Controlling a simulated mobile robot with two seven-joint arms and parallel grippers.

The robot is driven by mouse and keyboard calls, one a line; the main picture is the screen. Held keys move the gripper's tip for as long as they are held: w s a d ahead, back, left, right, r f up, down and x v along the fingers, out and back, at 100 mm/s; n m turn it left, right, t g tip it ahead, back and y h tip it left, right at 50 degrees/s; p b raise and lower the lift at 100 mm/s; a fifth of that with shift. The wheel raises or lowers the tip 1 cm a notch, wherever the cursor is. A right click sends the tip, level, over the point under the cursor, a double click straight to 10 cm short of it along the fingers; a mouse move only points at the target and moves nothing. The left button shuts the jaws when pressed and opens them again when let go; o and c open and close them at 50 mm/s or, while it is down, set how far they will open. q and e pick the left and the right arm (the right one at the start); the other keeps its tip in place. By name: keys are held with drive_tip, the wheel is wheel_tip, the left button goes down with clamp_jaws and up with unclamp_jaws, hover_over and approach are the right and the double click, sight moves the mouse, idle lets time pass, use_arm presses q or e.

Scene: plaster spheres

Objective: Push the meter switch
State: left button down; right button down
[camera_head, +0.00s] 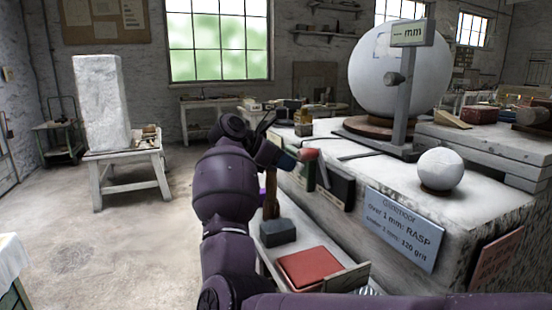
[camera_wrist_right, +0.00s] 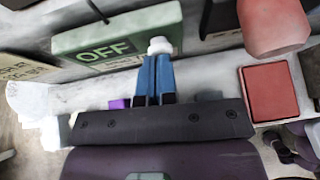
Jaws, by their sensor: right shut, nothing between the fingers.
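A green plate marked OFF (camera_wrist_right: 117,38) is on the pale block's side in the right wrist view. A small white knob (camera_wrist_right: 160,46) is at its right end. My right gripper (camera_wrist_right: 157,66) is shut and empty, its blue fingertips right at the knob; I cannot tell whether they touch. In the head view my right gripper (camera_head: 287,161) is by the block's near side, partly hidden by my arm. A meter display reading mm (camera_head: 412,33) tops a grey post beside a big white sphere (camera_head: 398,75). My left gripper is not in view.
A red rounded thing (camera_wrist_right: 272,25) is right of the fingers in the wrist view. A red pad (camera_head: 309,268) lies low beside the block. A small sphere (camera_head: 440,168) and a blue sign (camera_head: 404,227) are at right. The floor at left is open.

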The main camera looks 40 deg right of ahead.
drive_tip(key=shift+d, duration=0.15)
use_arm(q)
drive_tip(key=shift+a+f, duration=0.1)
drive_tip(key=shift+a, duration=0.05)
use_arm(e)
drive_tip(key=shift+s+d, duration=0.25)
drive_tip(key=shift+d, duration=0.65)
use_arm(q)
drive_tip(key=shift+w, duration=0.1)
